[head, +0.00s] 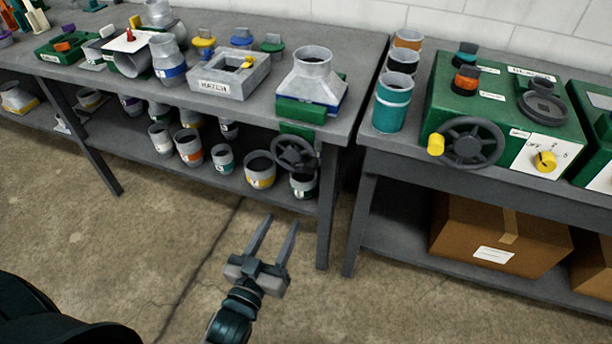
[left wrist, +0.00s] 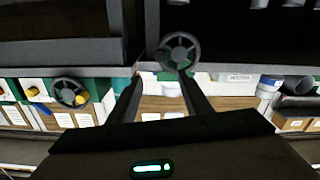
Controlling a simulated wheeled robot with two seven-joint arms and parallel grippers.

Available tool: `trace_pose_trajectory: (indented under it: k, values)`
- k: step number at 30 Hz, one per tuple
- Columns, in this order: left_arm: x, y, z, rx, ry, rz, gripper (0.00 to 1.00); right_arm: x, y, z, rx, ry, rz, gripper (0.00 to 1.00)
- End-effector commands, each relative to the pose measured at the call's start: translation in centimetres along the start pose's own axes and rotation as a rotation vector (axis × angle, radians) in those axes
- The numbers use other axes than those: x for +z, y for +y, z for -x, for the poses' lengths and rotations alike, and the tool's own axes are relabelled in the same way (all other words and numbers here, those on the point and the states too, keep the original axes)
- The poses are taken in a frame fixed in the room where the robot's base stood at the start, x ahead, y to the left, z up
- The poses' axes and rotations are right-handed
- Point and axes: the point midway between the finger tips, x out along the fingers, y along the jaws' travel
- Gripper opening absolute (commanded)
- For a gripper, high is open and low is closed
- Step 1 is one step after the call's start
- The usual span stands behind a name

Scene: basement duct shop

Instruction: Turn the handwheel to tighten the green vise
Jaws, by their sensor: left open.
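The green vise (head: 300,110) is fixed at the front edge of the left bench, with a grey funnel-shaped duct fitting (head: 312,78) above it. Its dark handwheel (head: 294,153) hangs on the front, below the bench top. The handwheel also shows in the left wrist view (left wrist: 178,50), just beyond the fingertips and nearer the right finger. My left gripper (head: 278,221) is open and empty, its two fingers pointing toward the bench, below and in front of the handwheel and apart from it. My right gripper is not in view.
A green machine (head: 505,105) on the right bench has another dark handwheel (head: 473,143) with a yellow knob. Duct fittings crowd the left bench's lower shelf (head: 135,150). A cardboard box (head: 495,235) sits under the right bench. Bench legs flank a narrow gap. The floor in front is clear.

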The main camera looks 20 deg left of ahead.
Motion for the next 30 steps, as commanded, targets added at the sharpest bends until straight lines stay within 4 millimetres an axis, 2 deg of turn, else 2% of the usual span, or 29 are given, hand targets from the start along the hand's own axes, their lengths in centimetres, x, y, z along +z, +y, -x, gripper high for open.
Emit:
trace_pose_trajectory:
  k: [5,11,24,30]
  values:
    - [0.0,0.0,-0.5,0.000,0.000,0.000,0.45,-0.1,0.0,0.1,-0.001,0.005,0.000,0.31]
    - [-0.1,0.1,-2.2,0.001,0.001,0.000,0.45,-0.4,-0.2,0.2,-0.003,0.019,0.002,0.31]
    - [-0.1,0.1,-9.4,0.001,0.000,-0.001,0.45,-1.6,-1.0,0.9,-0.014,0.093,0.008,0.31]
    - [-0.1,0.1,-12.9,0.001,0.000,0.000,0.45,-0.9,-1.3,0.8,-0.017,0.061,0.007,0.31]
